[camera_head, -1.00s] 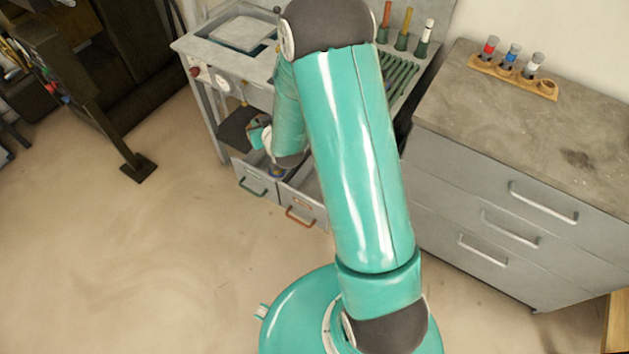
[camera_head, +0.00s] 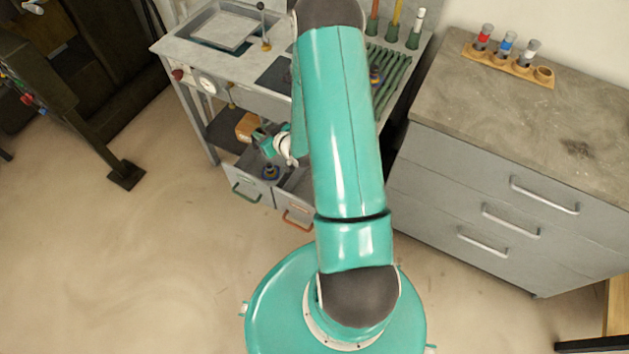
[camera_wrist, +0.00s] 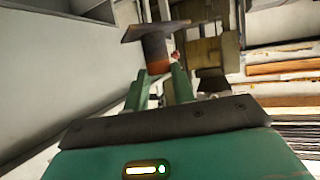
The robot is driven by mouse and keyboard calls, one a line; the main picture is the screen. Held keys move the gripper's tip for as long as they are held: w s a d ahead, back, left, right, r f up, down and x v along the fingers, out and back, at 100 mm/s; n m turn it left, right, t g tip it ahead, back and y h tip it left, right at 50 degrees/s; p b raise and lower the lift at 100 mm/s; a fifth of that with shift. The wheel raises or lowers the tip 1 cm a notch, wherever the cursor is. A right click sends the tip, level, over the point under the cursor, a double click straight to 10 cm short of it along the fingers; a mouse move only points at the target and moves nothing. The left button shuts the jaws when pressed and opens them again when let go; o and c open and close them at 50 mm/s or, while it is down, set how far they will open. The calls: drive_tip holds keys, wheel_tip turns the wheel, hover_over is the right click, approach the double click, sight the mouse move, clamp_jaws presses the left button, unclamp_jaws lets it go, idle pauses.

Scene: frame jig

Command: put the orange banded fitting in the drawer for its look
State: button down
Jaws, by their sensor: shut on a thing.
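In the wrist view my gripper (camera_wrist: 160,84) is shut on the orange banded fitting (camera_wrist: 155,50). The fitting has a dark flat flange, a dark round body and an orange band near my fingertips.
The bench (camera_head: 262,98) is above. A grey cabinet (camera_head: 470,200) stands to the right. The floor in front is clear.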

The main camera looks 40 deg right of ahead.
drive_tip(key=s+d+f, duration=0.4)
drive_tip(key=s+d, duration=0.1)
drive_tip(key=s, duration=0.2)
drive_tip(key=s+d+f, duration=0.3)
drive_tip(key=s+d, duration=0.1)
drive_tip(key=s, duration=0.4)
drive_tip(key=shift+y, duration=0.4)
drive_tip(key=f, duration=1)
drive_tip(key=shift+w+d+f, duration=0.1)
drive_tip(key=shift+w+d, duration=0.1)
drive_tip(key=shift+f, duration=0.15)
drive_tip(key=shift+f, duration=0.25)
